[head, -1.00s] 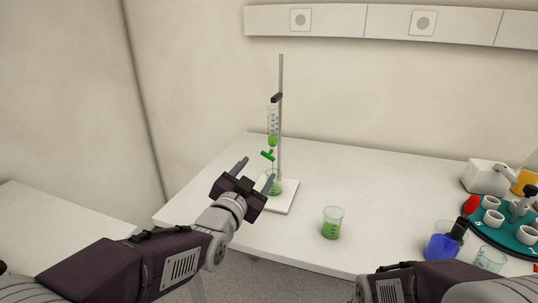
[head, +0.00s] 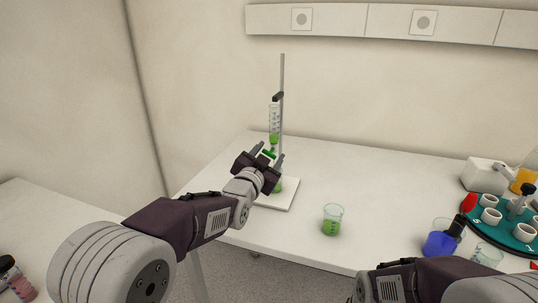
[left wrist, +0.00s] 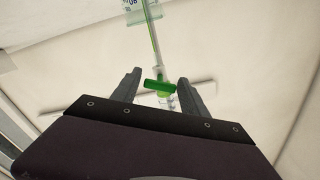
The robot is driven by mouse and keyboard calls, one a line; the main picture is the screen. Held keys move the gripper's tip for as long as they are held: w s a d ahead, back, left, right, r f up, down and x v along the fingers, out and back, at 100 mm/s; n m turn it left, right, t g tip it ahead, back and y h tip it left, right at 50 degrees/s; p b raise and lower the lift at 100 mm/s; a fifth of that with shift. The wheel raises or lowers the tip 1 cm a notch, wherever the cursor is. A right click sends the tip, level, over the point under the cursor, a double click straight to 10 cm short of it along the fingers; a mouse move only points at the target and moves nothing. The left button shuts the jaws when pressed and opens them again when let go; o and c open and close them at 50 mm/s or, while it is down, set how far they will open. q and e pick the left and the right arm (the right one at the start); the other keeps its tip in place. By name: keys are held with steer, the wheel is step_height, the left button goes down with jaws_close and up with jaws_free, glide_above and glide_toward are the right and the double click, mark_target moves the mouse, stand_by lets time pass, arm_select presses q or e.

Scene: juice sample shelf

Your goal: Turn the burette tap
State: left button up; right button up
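The burette (head: 274,122) is clamped upright on a metal stand (head: 282,92) with a white base (head: 284,196); green liquid shows in its lower part. Its green tap (head: 269,153) is just below. My left gripper (head: 268,153) is open at the tap. In the left wrist view the tap (left wrist: 159,86) lies between the two spread fingers (left wrist: 157,88), with gaps on both sides.
A beaker of green liquid (head: 332,220) stands alone right of the stand. Farther right are a blue-filled beaker (head: 438,243), a teal rack with white cups (head: 501,224) and an orange-filled flask (head: 524,179). A dark-capped bottle (head: 17,281) is at lower left.

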arm_select(q)
jaws_close()
steer(key=shift+f+n+b, duration=0.2)
steer(key=shift+n+b, duration=0.7)
steer(key=shift+n, duration=0.3)
steer(key=shift+n+b, duration=0.4)
steer(key=shift+n, duration=0.8)
steer(key=shift+r+n, duration=0.2)
steer(key=shift+n, duration=0.1)
steer(key=shift+o, duration=2.2)
jaws_free()
